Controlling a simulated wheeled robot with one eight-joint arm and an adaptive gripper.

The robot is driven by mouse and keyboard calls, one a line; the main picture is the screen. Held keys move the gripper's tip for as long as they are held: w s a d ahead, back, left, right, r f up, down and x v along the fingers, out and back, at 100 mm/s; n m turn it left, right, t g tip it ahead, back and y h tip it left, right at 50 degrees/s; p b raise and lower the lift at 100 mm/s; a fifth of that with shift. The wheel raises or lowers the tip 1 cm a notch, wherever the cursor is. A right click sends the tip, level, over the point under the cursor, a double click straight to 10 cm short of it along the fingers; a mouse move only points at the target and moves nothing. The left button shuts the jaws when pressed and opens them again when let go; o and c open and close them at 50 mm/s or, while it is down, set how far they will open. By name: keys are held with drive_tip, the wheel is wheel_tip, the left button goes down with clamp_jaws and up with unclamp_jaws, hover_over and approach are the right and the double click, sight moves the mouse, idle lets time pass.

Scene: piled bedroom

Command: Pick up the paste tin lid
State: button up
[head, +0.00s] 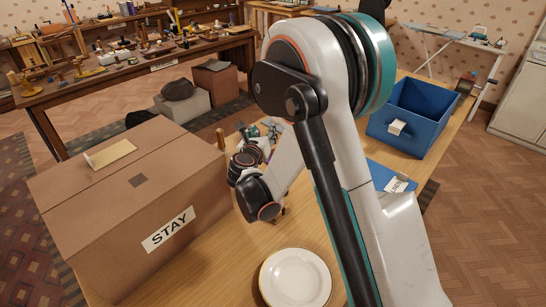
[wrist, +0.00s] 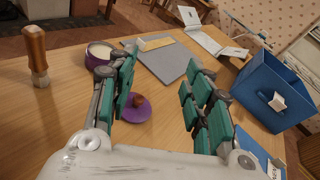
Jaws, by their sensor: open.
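A purple round lid with a small brown knob (wrist: 142,111) lies on the wooden table in the wrist view, and I take it to be the paste tin lid. My gripper (wrist: 165,66) is open, with its fingers spread wide and nothing held between them. The lid shows between the fingers, close to the left one, which hides part of its left side. A round tin with pale contents (wrist: 100,51) stands just beyond the left finger, partly hidden. In the head view my gripper (head: 262,136) is small and mostly behind my arm; I cannot make out the lid there.
A wooden-handled tool (wrist: 37,55) stands upright at left. A grey flat board (wrist: 163,64) lies beyond the lid. A blue bin (head: 410,118) stands at right. A large cardboard box marked STAY (head: 110,205) and a white plate (head: 296,278) flank my arm's near side.

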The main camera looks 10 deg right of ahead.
wheel_tip(320, 180, down, 11)
drive_tip(key=s+m+g, duration=0.1)
drive_tip(key=m+g, duration=0.2)
drive_tip(key=m, duration=0.1)
drive_tip(key=b+x, duration=0.2)
drive_tip(key=x, duration=0.6)
drive_tip(key=shift+r, duration=0.15)
drive_tip(key=b+x, duration=0.2)
drive_tip(key=x, duration=0.3)
drive_tip(key=shift+w+b, duration=0.1)
drive_tip(key=shift+b, duration=0.2)
drive_tip(key=shift+r, duration=0.1)
clamp_jaws()
